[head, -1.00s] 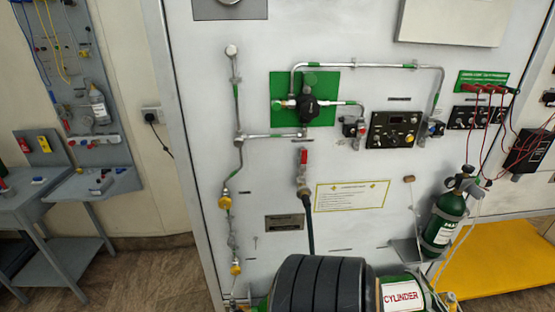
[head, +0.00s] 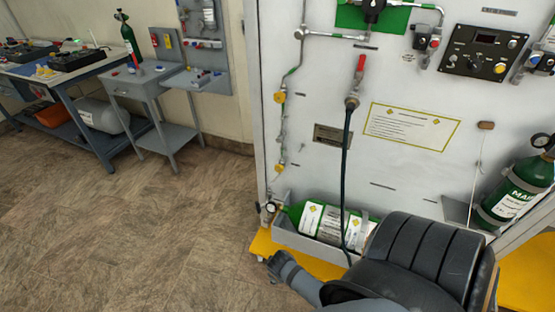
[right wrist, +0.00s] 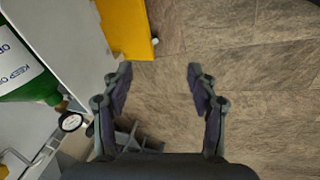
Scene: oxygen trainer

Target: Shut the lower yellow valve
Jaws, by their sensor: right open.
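The lower yellow valve (head: 279,167) sits on the thin vertical pipe at the left of the white panel in the head view. The upper yellow valve (head: 280,97) is above it on the same pipe. My right gripper (head: 270,268) is low by the left front edge of the yellow base, below and apart from the lower valve. In the right wrist view it (right wrist: 159,75) is open and empty, with floor between its fingers. Neither yellow valve can be made out there. My left gripper is not in view.
A green cylinder (head: 298,212) lies in a grey tray (head: 300,246) below the pipe, with a pressure gauge (head: 270,207) at its left end. A dark hose (head: 346,170) hangs on the panel. The floor (head: 150,220) to the left is clear.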

